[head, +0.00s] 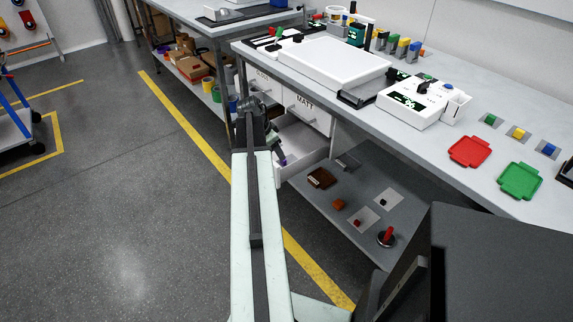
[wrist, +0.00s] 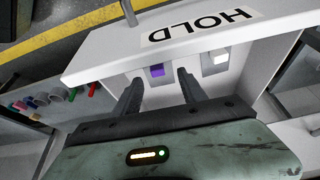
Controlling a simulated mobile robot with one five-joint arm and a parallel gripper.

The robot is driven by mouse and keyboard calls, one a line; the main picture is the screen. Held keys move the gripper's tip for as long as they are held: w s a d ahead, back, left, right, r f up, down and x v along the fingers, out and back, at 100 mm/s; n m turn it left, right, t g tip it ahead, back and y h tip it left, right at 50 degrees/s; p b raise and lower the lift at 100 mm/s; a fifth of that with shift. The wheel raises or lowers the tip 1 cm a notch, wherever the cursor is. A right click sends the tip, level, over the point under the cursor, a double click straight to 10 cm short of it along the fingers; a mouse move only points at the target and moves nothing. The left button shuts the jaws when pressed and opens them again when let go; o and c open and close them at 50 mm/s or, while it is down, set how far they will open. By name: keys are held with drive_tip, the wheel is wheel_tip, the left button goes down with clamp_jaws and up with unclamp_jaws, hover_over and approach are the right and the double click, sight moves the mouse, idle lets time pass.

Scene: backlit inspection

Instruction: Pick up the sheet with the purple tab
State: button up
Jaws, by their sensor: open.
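The purple tab (wrist: 157,71) shows in the wrist view, inside an open white drawer close behind its front panel. A small purple patch also shows in the head view (head: 283,161) beside my gripper. My gripper (wrist: 160,79) is open and empty over the drawer, its two dark fingers on either side of the tab in the picture. I cannot tell whether they touch anything. A second, white tab (wrist: 220,58) lies to the right in the same drawer.
The open drawer's front (wrist: 110,60) carries a HOLD label (wrist: 198,27). Above it are closed drawers, one marked MATT (head: 305,104). A white light panel (head: 332,60), red tray (head: 470,151) and green tray (head: 519,180) are on the bench. The lower shelf (head: 330,205) holds small items.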

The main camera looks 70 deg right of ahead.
sight(281, 165)
drive_tip(key=b+x, duration=0.4)
drive_tip(key=x, duration=0.1)
drive_tip(key=shift+s+f, duration=0.2)
drive_tip(key=shift+s, duration=0.05)
drive_tip(key=shift+r, duration=0.25)
clamp_jaws()
wheel_tip(281, 165, up, 10)
drive_tip(key=p, duration=1)
drive_tip(key=shift+r, duration=0.15)
